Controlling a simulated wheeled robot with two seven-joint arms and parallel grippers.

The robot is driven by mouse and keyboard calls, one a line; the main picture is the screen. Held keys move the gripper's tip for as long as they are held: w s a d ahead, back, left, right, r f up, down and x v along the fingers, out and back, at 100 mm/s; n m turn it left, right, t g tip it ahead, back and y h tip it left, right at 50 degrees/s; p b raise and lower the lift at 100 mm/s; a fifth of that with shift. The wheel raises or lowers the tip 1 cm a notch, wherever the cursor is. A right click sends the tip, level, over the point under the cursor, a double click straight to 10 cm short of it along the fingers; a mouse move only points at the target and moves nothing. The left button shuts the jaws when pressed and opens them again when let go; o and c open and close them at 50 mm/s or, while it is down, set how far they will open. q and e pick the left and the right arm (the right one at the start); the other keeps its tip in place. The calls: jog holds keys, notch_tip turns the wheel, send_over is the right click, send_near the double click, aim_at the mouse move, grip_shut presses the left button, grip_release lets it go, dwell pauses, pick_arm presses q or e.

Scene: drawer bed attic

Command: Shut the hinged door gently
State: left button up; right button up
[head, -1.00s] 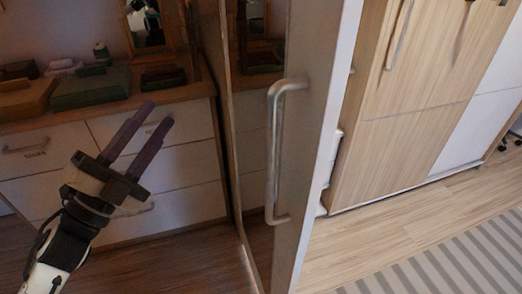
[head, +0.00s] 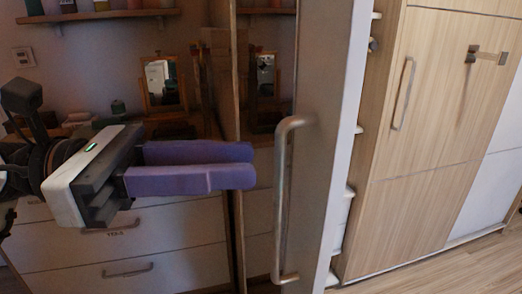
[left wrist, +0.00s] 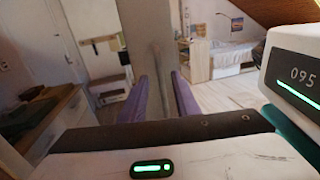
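The hinged door stands open in the head view, its pale panel (head: 335,110) running top to bottom with a glossy, reflecting face on its left. A metal bar handle (head: 281,210) is fixed upright on it. My left gripper (head: 252,166) points right at the handle, its two purple fingers a little to the left of it in the picture. In the left wrist view the fingers (left wrist: 157,80) are apart with nothing held. The handle (left wrist: 156,62) shows ahead between them, with the door panel (left wrist: 134,45) behind. Contact with the handle cannot be made out. My right gripper is not in view.
A white chest of drawers (head: 170,242) with a small mirror (head: 162,82) on top stands left. A shelf (head: 105,15) is above it. A wooden cabinet (head: 425,140) stands to the right. Wood floor (head: 450,268) is clear at the lower right.

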pick_arm(q)
jog(key=shift+w+d+p, duration=0.2)
jog(key=shift+d+p, duration=0.15)
jog(key=shift+d, duration=1.65)
grip_shut()
